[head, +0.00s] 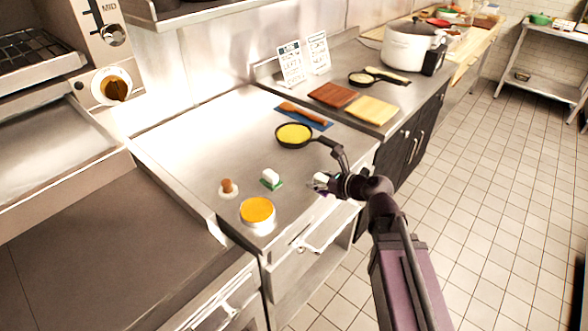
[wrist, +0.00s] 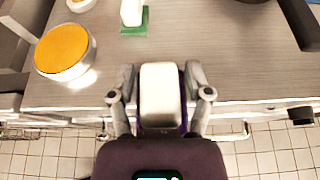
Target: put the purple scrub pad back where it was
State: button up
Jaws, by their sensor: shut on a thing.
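The purple scrub pad (wrist: 161,95) has a white block-shaped grip on top, with purple showing along its sides and lower edge. My gripper (wrist: 161,92) is shut on it, one finger on each side of the white grip. In the head view my gripper (head: 325,184) is at the front edge of the steel counter (head: 205,150), to the right of a green scrub pad (head: 271,184). The held pad is partly hidden by my gripper there. I cannot tell whether it touches the counter. The green pad also shows in the wrist view (wrist: 134,28).
An orange-topped round tin (head: 257,212) and a wooden-knobbed white piece (head: 228,188) stand left of the green pad. A black skillet with yellow contents (head: 294,134) lies behind, near a blue mat (head: 318,121). Bare counter lies between skillet and green pad.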

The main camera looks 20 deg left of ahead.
jog(key=shift+w, duration=0.15)
jog(key=shift+w, duration=0.15)
jog(key=b, duration=0.1)
send_over(290, 168)
jog(key=d, duration=0.1)
jog(key=shift+s+f, duration=0.3)
jog(key=shift+f, duration=0.45)
jog(key=shift+w+a, duration=0.2)
jog(key=shift+a, duration=0.05)
jog(key=shift+w+a+f+b, duration=0.3)
jog(key=shift+f+b, duration=0.25)
jog(key=shift+b, duration=0.2)
jog(key=shift+s+f+b, duration=0.1)
jog(key=shift+f+b, duration=1.15)
jog(key=shift+b, duration=0.05)
jog(key=shift+f, duration=0.2)
